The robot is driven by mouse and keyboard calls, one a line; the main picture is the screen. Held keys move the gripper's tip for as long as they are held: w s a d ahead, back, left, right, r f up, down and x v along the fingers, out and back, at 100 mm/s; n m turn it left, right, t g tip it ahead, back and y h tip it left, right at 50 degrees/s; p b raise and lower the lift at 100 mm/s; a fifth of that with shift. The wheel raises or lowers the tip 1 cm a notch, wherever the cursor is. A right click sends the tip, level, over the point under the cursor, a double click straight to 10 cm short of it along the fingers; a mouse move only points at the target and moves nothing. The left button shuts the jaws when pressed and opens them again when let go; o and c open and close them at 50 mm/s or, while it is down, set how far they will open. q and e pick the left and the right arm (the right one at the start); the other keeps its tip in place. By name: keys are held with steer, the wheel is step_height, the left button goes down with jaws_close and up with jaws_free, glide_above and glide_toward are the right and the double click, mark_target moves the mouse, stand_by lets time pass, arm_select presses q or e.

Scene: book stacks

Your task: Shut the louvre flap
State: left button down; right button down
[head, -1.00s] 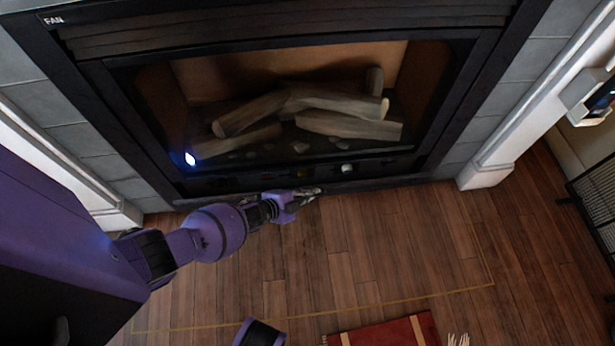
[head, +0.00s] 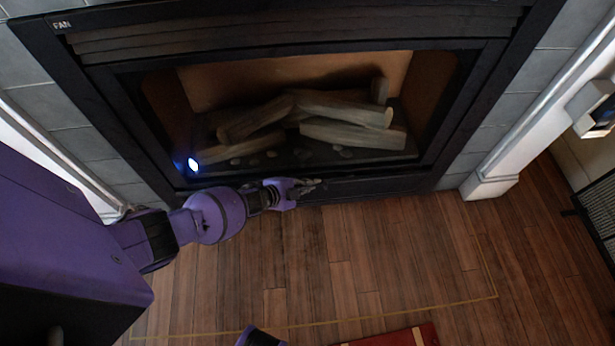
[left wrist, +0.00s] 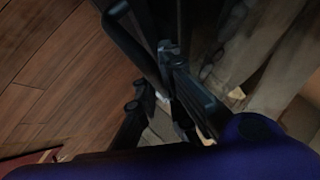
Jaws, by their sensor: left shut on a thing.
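The louvre flap (head: 370,186) is the dark panel along the bottom of the black fireplace. It stands raised across the opening under the glass, and the controls behind it are hidden. I cannot tell whether it is fully flush. My left gripper (head: 312,186) reaches in from the left and is shut on the flap near its middle. In the left wrist view the dark fingers (left wrist: 168,85) close at a dark bar-like edge; the exact contact is hard to see there. My right gripper is not in view.
The fireplace window (head: 300,80) with logs (head: 345,132) is just above the flap. A white pillar base (head: 490,187) stands at right. The wooden floor (head: 390,250) in front is clear, with a red rug or book (head: 400,337) at the bottom edge.

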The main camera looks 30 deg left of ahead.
arm_select(q)
steer(key=c, duration=2.1)
jaws_free()
steer(key=v, duration=1.2)
